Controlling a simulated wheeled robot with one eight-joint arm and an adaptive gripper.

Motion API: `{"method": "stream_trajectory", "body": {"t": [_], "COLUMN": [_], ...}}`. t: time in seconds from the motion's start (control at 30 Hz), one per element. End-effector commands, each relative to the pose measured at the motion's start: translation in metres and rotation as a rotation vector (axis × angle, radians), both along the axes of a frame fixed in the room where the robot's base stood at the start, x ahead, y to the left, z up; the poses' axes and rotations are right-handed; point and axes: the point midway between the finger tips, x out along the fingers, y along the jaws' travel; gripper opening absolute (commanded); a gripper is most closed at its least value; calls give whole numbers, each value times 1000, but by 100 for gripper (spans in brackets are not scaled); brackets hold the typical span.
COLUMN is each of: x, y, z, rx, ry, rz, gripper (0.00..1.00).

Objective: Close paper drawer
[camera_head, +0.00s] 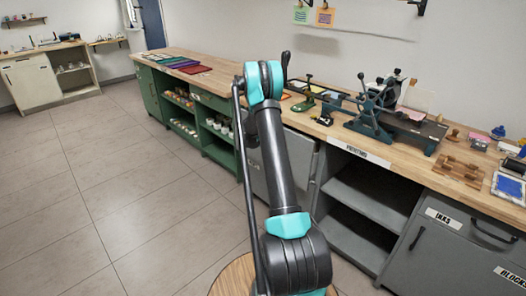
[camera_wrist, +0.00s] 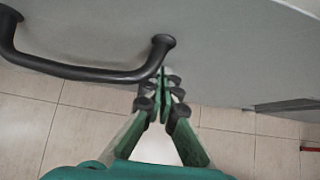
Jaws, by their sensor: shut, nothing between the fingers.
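In the wrist view a grey front panel (camera_wrist: 230,50) fills the upper part, with a dark curved handle (camera_wrist: 90,73) on it. I cannot read a label there, so I cannot tell if this is the paper drawer. My gripper (camera_wrist: 163,78) is shut and empty, its fingertips close to the handle's right end; contact is unclear. In the head view my arm hides the gripper and much of the grey front (camera_head: 300,155) beside the green cabinet. How far any drawer stands out cannot be seen.
A long wooden counter (camera_head: 220,72) carries a press (camera_head: 372,115) and other tools. Open grey shelves (camera_head: 365,195) and a grey cabinet marked INKS (camera_head: 445,250) are at right. Green shelves (camera_head: 185,115) are at left. The tiled floor (camera_head: 110,185) at left is clear.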

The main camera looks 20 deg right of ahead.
Motion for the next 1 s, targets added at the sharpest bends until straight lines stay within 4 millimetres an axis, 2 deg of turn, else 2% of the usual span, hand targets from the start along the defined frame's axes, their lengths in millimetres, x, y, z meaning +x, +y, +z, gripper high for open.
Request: {"method": "stream_trajectory", "body": {"t": [0.1,0.4,0.6,1.0], "x": [11,29,33,34], "y": [-26,-63,-72,-76], "z": [0,0,0,1], "rx": [0,0,0,-4], "ry": [-1,0,0,-3], "rz": [-4,0,0,1], "gripper": [0,0,0,0]}}
